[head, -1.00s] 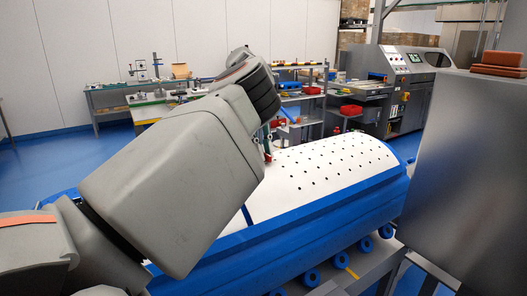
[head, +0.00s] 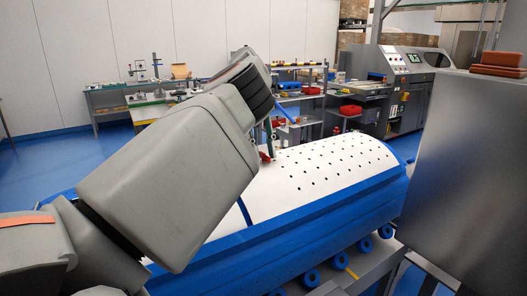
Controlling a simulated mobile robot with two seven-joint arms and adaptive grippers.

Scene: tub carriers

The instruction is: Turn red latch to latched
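The white tub carrier (head: 318,172), a rounded lid dotted with dark holes in a blue frame, lies across the middle of the head view. A small red part (head: 265,156), which looks like the red latch, shows at the lid's far left edge. My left arm reaches over the carrier from the left and hides much of its left side. My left gripper (head: 270,138) is at the arm's far end, just above or touching the red part. Its fingers are mostly hidden, so its opening and any contact are unclear. My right gripper is not in view.
A large grey metal box (head: 455,165) with brown blocks (head: 497,64) on top fills the right side. Behind are benches, shelves with red bins (head: 351,110) and a grey machine (head: 405,85). Blue floor (head: 45,165) is open at the left.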

